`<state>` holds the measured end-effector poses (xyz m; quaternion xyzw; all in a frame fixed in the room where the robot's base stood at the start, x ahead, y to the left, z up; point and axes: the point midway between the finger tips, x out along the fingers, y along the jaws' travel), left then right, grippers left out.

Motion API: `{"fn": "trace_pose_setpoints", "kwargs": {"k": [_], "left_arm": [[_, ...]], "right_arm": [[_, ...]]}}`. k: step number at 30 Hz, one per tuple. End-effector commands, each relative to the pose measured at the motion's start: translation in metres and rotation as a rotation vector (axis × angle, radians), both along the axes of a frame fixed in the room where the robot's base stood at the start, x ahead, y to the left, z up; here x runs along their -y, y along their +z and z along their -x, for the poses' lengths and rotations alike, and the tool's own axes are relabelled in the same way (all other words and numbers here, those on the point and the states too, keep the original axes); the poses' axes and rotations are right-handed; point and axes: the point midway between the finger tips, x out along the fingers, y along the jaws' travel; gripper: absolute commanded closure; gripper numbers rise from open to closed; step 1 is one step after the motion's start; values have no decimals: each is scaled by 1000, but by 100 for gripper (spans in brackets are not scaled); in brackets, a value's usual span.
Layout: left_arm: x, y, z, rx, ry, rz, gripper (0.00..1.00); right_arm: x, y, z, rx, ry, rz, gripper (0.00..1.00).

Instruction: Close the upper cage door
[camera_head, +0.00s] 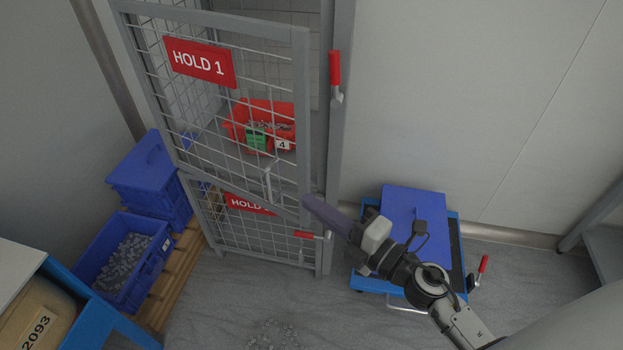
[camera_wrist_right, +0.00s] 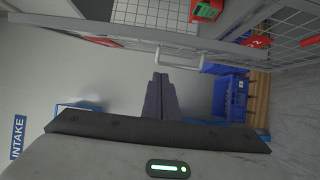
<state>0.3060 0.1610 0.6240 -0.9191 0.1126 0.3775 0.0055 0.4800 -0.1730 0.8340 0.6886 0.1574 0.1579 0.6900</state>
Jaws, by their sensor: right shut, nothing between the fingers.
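The upper cage door (camera_head: 302,110) is a grey mesh frame with a red HOLD 1 sign (camera_head: 199,62). It stands swung out from the cage post (camera_head: 341,120), apart from it. Its pale bar handle (camera_head: 268,181) is near the lower free corner; a bar handle also shows in the right wrist view (camera_wrist_right: 180,59). My right gripper (camera_head: 308,202) is shut and empty, its dark fingers beside the door's lower free corner. In the wrist view its fingertips (camera_wrist_right: 160,76) are just short of the handle; contact cannot be told. My left gripper is not in view.
The lower cage door (camera_head: 265,238) with a red latch handle is below. A red bin (camera_head: 262,120) sits inside the upper cage. Blue crates (camera_head: 124,259) stand on a pallet at left. A blue cart (camera_head: 412,212) is under my right arm.

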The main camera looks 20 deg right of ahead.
Motion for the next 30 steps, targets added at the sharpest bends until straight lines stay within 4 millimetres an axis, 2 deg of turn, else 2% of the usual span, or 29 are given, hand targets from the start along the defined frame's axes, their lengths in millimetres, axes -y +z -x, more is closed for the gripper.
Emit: {"fn": "trace_pose_setpoints", "kwargs": {"k": [1, 6, 10, 15, 26, 30], "left_arm": [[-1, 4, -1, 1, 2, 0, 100], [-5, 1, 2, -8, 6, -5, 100], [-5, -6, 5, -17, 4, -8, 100], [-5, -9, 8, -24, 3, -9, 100], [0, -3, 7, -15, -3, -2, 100], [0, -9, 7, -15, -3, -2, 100]], "right_arm": [[-5, 3, -12, 3, -2, -1, 100], [-17, 1, -42, 1, -2, 0, 100], [1, -1, -53, 0, -4, 0, 100], [11, -1, -61, -2, -2, -1, 100], [14, 0, -63, -2, -2, -1, 100], [21, -4, -70, 0, 17, 3, 100]]}}
